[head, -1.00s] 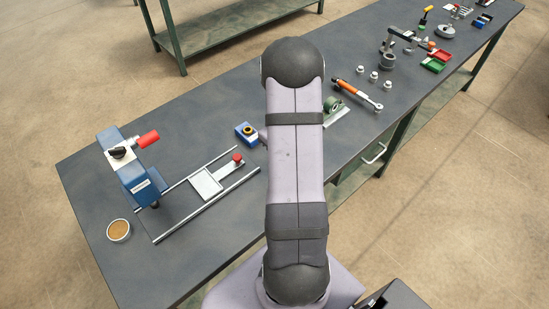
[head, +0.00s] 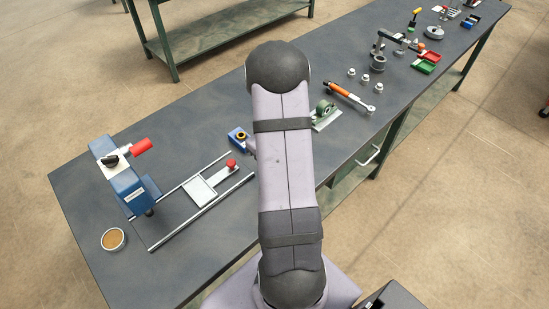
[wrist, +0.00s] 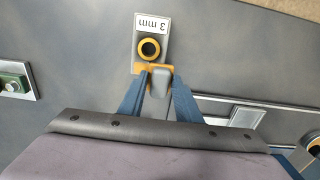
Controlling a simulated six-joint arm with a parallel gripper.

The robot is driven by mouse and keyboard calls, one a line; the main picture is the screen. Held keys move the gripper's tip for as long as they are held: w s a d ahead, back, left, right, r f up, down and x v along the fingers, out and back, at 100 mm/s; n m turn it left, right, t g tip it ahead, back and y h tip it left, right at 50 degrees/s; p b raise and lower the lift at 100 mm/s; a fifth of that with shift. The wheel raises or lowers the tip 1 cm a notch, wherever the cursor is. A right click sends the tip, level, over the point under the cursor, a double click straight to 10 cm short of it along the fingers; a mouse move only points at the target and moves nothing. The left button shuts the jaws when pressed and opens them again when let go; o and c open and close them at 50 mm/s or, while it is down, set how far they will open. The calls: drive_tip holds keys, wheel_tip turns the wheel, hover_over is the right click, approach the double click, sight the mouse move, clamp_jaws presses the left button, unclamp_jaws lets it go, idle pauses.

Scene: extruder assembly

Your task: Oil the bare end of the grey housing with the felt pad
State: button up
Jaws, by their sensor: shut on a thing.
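A round tan pad in a pale dish (head: 113,239), which looks like the felt pad, sits at the bench's near left corner in the head view. My gripper (wrist: 159,77) shows in the wrist view with blue fingers closed on a small grey piece (wrist: 160,82). I take this piece for the grey housing, but most of it is hidden between the fingers. Orange shows around the fingertips. Just beyond them is a block marked "3 mm" (wrist: 150,50) with a yellow ring. In the head view my arm hides the gripper.
A blue press with a red handle (head: 125,180) stands beside the dish. Two rails with a pale plate (head: 199,190) lie right of it. A green part (head: 323,113), an orange-handled wrench (head: 350,96) and several small fittings are farther right.

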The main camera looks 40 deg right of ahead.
drive_tip(key=shift+a, duration=0.55)
wheel_tip(320, 180, up, 8)
drive_tip(key=p, duration=0.6)
drive_tip(key=shift+d, duration=0.15)
